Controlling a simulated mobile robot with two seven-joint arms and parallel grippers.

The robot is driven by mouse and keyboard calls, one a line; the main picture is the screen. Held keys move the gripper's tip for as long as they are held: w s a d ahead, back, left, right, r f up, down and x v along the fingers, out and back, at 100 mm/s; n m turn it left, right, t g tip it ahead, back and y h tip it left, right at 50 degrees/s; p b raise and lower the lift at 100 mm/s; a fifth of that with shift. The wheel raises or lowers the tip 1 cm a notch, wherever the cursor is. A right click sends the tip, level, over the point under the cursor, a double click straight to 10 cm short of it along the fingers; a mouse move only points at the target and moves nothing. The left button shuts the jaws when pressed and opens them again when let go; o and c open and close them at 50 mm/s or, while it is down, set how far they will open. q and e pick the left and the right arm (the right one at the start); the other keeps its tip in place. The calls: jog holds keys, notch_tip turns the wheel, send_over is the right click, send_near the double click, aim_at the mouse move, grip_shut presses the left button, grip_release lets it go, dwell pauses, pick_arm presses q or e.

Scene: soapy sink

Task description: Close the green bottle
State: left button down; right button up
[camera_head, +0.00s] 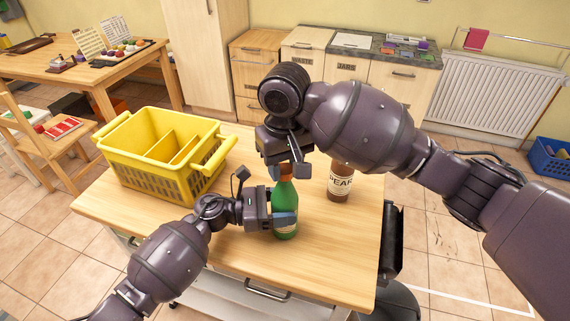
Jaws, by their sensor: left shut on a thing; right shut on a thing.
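The green bottle (284,196) stands upright on the light wooden table (330,262). My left gripper (284,218) comes in from the left and is shut on the lower body of the bottle, hiding part of its label. My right gripper (287,171) points down from above and is shut on an orange-brown cap (284,169) at the top of the bottle. The cap is at the bottle's mouth, but its lower edge is too small to tell whether it is seated.
A yellow divided crate (128,163) stands on the table's left half. A brown labelled bottle (339,184) stands to the right of the green bottle, close to my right arm. The table's front right is clear. Wooden cabinets (258,77) stand behind.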

jog(key=m, duration=1.1)
jog(key=shift+m, duration=0.3)
jog(key=m, duration=0.5)
jog(key=shift+m, duration=0.3)
jog(key=m, duration=0.6)
jog(key=o, duration=1)
jog(key=shift+c, duration=0.2)
notch_tip(320, 180, up, 12)
